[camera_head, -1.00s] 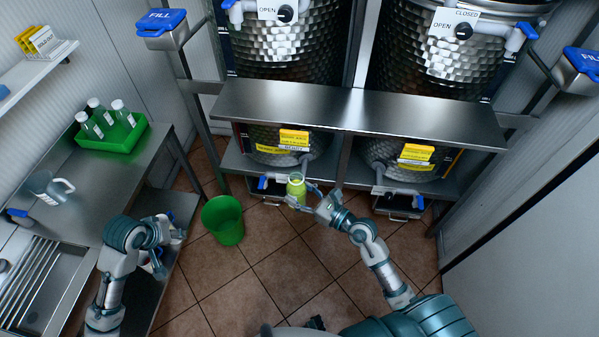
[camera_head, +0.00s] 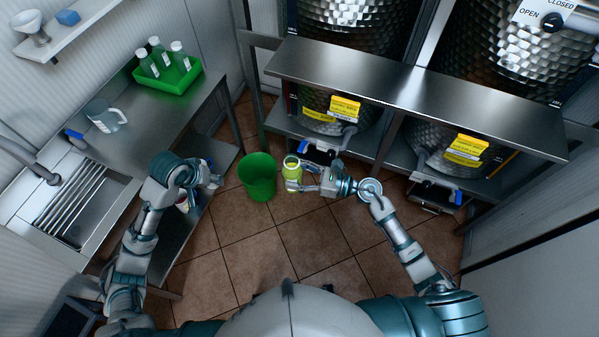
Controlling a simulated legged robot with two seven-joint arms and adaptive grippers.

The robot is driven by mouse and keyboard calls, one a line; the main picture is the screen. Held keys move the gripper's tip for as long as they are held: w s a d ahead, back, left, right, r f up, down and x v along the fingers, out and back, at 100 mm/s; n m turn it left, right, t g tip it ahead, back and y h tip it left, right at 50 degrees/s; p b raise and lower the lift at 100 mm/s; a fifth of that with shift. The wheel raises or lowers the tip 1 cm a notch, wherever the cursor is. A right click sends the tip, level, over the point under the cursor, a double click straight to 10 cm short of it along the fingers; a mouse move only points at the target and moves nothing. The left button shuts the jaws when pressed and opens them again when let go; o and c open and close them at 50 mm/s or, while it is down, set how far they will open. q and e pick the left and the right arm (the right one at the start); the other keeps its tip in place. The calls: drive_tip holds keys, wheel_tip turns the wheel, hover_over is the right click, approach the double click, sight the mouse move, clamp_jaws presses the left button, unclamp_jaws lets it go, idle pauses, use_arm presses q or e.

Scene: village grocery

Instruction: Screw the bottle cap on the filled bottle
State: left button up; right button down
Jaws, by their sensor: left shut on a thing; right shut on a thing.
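The filled bottle (camera_head: 292,178) holds yellow-green liquid and is upright, with its mouth facing up and no cap visible on it. My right gripper (camera_head: 299,185) is shut on the bottle from its right side, to the right of the green bin. My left gripper (camera_head: 214,179) is by the right edge of the left counter, to the left of the bin and well apart from the bottle. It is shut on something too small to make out. I cannot pick out the bottle cap.
A green bin (camera_head: 257,180) stands on the floor between my grippers. The left counter (camera_head: 150,112) bears a green crate (camera_head: 185,84) with capped bottles and a clear jug (camera_head: 103,116). A steel rack (camera_head: 420,88) with tanks stands behind. The tiled floor in front is clear.

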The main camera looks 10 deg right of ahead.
use_arm(q)
drive_tip(key=w+d+r+m+g, duration=0.3)
drive_tip(key=w+d+r+m, duration=0.3)
drive_tip(key=d+r, duration=0.5)
drive_tip(key=s+d+r+m+y, duration=0.1)
drive_tip(key=s+d+r+m, duration=0.2)
drive_tip(key=d+m, duration=0.3)
drive_tip(key=s+d+r+m+g+y, duration=0.1)
drive_tip(key=s+d+r+m, duration=0.3)
drive_tip(key=d+m, duration=0.2)
drive_tip(key=shift+d+m, duration=0.35)
drive_tip(key=shift+m, duration=0.35)
drive_tip(key=shift+w, duration=0.1)
drive_tip(key=shift+f, duration=0.15)
